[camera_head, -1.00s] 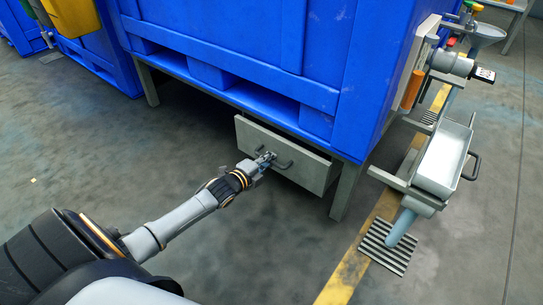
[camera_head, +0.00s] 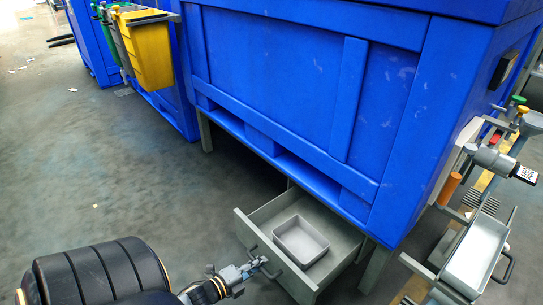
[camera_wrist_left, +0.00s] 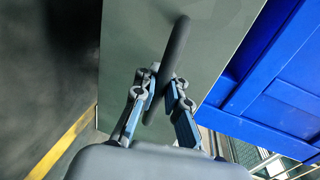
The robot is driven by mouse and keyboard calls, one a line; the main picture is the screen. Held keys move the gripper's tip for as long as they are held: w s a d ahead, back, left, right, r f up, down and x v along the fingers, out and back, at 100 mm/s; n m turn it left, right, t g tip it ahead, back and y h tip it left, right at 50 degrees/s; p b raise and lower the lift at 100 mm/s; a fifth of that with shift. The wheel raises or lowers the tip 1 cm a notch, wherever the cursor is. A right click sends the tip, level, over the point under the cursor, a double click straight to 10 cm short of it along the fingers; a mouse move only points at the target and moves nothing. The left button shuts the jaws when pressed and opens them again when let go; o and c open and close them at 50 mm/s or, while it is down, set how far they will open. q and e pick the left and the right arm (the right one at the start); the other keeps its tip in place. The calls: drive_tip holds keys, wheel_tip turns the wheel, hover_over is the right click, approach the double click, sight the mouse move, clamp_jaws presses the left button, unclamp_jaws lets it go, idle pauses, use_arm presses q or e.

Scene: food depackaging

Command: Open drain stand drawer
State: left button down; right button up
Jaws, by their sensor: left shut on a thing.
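The grey drain stand drawer (camera_head: 341,231) is pulled out under the big blue container in the head view. A grey rectangular tray (camera_head: 301,241) sits inside it. My left gripper (camera_head: 258,267) is at the drawer's front, shut on the dark bar handle (camera_head: 268,271). In the left wrist view, the fingers of the left gripper (camera_wrist_left: 162,95) are on both sides of the handle (camera_wrist_left: 175,50), against the grey-green drawer front (camera_wrist_left: 125,50). My right gripper is not in view.
The blue container (camera_head: 300,80) stands on grey legs (camera_head: 376,268) above the drawer. A yellow bin (camera_head: 148,55) hangs at the left. A metal tray (camera_head: 476,256) with a dark handle and a drain outlet assembly are at the right.

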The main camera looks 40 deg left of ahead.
use_arm(q)
drive_tip(key=shift+s+r, duration=0.1)
drive_tip(key=shift+s, duration=0.6)
drive_tip(key=c, duration=1.4)
unclamp_jaws()
drive_tip(key=v, duration=1.2)
drive_tip(key=shift+a, duration=0.1)
